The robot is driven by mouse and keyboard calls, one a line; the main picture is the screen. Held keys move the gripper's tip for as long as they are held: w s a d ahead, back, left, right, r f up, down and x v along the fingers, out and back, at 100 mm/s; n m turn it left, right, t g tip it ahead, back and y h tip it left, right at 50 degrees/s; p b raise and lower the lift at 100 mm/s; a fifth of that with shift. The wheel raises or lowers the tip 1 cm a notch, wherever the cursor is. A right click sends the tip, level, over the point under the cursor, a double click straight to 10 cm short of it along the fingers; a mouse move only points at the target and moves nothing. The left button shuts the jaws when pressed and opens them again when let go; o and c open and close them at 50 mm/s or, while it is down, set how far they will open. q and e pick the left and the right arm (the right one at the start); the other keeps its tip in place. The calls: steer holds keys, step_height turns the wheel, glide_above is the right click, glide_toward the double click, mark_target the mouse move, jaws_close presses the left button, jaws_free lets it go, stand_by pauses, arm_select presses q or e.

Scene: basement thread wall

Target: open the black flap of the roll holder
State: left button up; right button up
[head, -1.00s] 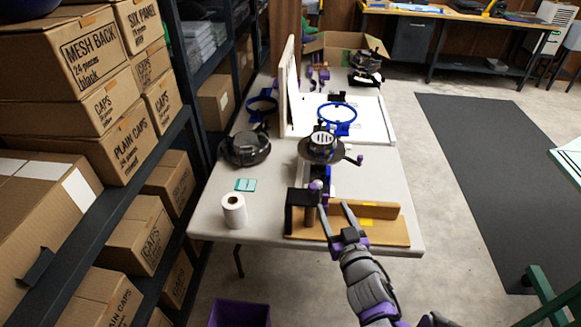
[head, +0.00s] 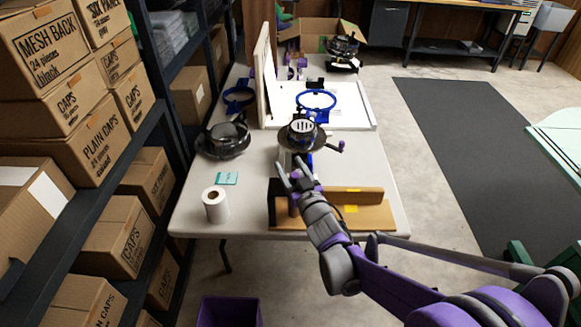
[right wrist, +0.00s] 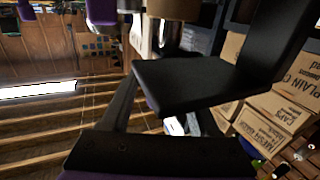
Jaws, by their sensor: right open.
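The roll holder is a wooden base (head: 370,218) with an upright wooden board (head: 355,195) near the table's front edge. Its black flap (head: 273,192) stands at the left end, partly hidden by my gripper in the head view. My right gripper (head: 291,172) is open over that left end, beside the flap, with nothing seen between its fingers. In the right wrist view the black flap (right wrist: 195,80) is large and close in front of the gripper. I cannot tell whether a finger touches it. My left gripper is not in view.
A white paper roll (head: 215,207) and a teal pad (head: 227,178) lie left of the holder. A cap-hooping device (head: 302,137) stands just behind it. Shelves of cartons (head: 75,150) line the left, and a purple bin (head: 229,312) is on the floor.

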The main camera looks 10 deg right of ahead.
jaws_close()
stand_by(0.3)
stand_by(1.2)
